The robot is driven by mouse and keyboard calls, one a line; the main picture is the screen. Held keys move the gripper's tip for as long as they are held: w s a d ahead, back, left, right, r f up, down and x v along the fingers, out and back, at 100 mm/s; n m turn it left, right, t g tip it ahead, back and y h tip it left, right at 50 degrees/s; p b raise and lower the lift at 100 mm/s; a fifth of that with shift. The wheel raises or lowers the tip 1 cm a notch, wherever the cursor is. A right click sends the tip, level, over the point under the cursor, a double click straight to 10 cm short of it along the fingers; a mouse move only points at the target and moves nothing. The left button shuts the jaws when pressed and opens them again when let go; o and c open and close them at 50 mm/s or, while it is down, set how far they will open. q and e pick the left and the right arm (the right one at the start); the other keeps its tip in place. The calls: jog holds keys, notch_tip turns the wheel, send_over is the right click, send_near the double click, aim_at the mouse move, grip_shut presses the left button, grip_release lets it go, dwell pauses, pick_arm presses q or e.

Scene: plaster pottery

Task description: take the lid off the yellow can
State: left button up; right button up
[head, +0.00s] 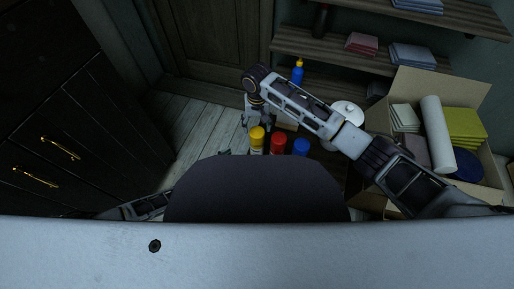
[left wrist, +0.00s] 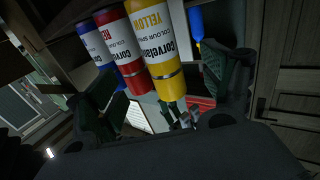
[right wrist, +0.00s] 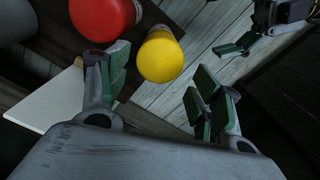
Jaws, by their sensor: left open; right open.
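The yellow can (head: 257,144) stands at the left end of a row of spray cans. Its yellow lid (right wrist: 160,58) is on, seen from above in the right wrist view. My right gripper (right wrist: 162,75) is open, with its fingers to either side of the lid in that view; whether they touch it I cannot tell. In the left wrist view the can's labelled body (left wrist: 155,35) runs down to the lid (left wrist: 170,88). My left gripper (left wrist: 168,90) is open and empty, beside the can. It also shows at the upper right of the right wrist view (right wrist: 258,32), apart from the can.
A red can (head: 278,142) and a blue can (head: 301,147) stand close beside the yellow one. A blue bottle (head: 297,73) and a white lidded pot (head: 347,111) are behind. A full cardboard box (head: 485,160) stands right. Floor at left is clear.

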aim_at(257, 145)
pick_arm(q)
jog(key=shift+x, duration=6.2)
jog(key=shift+d, duration=0.1)
jog(key=c, duration=1.6)
jog(key=shift+o, duration=0.2)
